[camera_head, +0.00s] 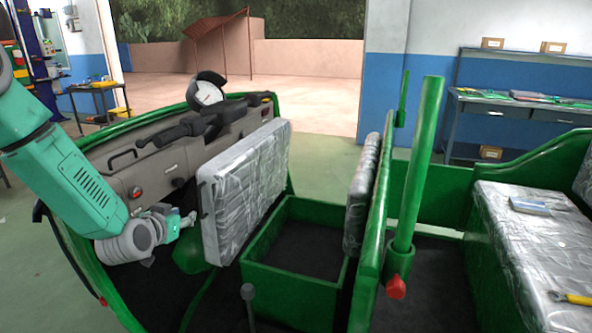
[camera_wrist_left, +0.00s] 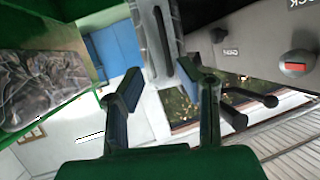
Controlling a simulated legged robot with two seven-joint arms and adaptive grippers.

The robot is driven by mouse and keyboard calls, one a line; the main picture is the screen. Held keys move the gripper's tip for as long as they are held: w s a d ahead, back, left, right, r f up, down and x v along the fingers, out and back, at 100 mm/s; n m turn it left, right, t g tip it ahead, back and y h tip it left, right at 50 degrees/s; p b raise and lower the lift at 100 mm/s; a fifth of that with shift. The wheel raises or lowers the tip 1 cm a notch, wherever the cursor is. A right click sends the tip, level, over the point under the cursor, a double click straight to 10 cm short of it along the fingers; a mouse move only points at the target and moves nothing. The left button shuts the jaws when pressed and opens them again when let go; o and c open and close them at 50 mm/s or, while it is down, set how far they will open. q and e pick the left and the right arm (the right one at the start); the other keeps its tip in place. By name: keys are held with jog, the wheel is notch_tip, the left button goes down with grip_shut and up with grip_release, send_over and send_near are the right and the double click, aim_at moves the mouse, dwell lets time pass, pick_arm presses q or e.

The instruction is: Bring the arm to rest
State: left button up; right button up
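My teal left arm comes in from the left in the head view and reaches down into the green rickshaw (camera_head: 258,274). My left gripper (camera_head: 188,220) is small there, in front of the grey dashboard (camera_head: 150,165) and left of the plastic-wrapped seat back (camera_head: 245,188). In the left wrist view its two fingers (camera_wrist_left: 165,95) stand apart with nothing visibly held between them. A grey bar (camera_wrist_left: 158,35) shows beyond the fingers; I cannot tell whether they touch it. A panel with a red-marked knob (camera_wrist_left: 298,64) is at the upper right. My right gripper is not in view.
A green upright post (camera_head: 418,165) stands right of the front seat. Open floor lies beyond the rickshaw.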

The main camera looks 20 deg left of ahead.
pick_arm(q)
jog(key=s+d+f+m+g+h, duration=0.1)
jog(key=s+d+f+g+h, duration=0.2)
jog(key=s+d+f+g, duration=0.8)
jog(key=s+d+f, duration=0.2)
jog(key=s+f, duration=0.2)
jog(key=s, duration=0.4)
jog(key=s+d+f+g, duration=0.1)
jog(key=s+d+f, duration=0.2)
jog(key=s, duration=0.6)
jog(key=s+d+f+g, duration=0.1)
jog(key=s+d+f, duration=0.1)
jog(key=s+f, duration=0.3)
jog(key=s, duration=0.4)
jog(key=shift+s+d+f, duration=0.15)
jog(key=shift+s+f, duration=0.05)
jog(key=shift+f, duration=0.05)
jog(key=shift+w, duration=0.15)
